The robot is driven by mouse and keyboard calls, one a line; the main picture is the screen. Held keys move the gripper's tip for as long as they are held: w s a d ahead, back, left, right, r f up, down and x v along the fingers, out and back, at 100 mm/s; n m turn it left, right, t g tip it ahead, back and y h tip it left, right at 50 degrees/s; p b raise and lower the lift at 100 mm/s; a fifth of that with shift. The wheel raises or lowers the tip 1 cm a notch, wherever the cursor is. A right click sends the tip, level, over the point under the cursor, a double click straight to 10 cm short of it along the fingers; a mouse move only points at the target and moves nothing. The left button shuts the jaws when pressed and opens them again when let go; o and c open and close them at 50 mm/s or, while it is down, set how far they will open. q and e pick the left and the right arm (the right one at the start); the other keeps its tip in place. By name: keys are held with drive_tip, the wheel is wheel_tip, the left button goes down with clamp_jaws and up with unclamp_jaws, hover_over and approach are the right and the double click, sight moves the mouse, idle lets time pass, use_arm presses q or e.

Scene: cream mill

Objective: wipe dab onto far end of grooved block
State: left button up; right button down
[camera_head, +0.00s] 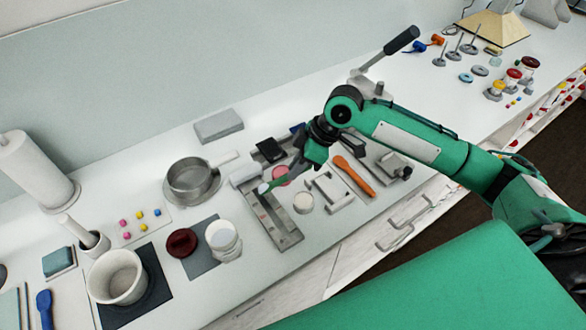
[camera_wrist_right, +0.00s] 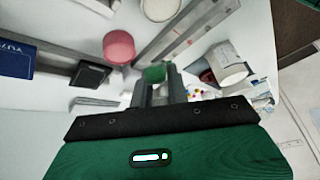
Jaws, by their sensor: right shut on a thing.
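The grooved block (camera_head: 287,237) is a long grey bar with a lengthwise groove on the bench. Its far end is partly covered by my tool and gripper in the head view. It also shows in the right wrist view (camera_wrist_right: 186,38). My right gripper (camera_head: 294,173) is shut on a green-handled spatula (camera_head: 277,184), tilted down to the left. The spatula's pale tip (camera_head: 263,188), perhaps carrying the dab, is over the block's far part; I cannot tell whether it touches. The right wrist view shows the green handle (camera_wrist_right: 155,73) between the fingers. My left gripper is out of view.
A pink round piece (camera_head: 281,175) and a white cup (camera_head: 303,203) stand close right of the block. An orange-handled tool (camera_head: 353,176) lies further right. A white jar (camera_head: 222,236) and a metal pan (camera_head: 190,181) stand left. The bench front edge is near.

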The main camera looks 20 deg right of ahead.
drive_tip(key=shift+f, duration=0.65)
idle(0.6)
idle(0.4)
wheel_tip(320, 180, up, 6)
drive_tip(key=p, duration=0.7)
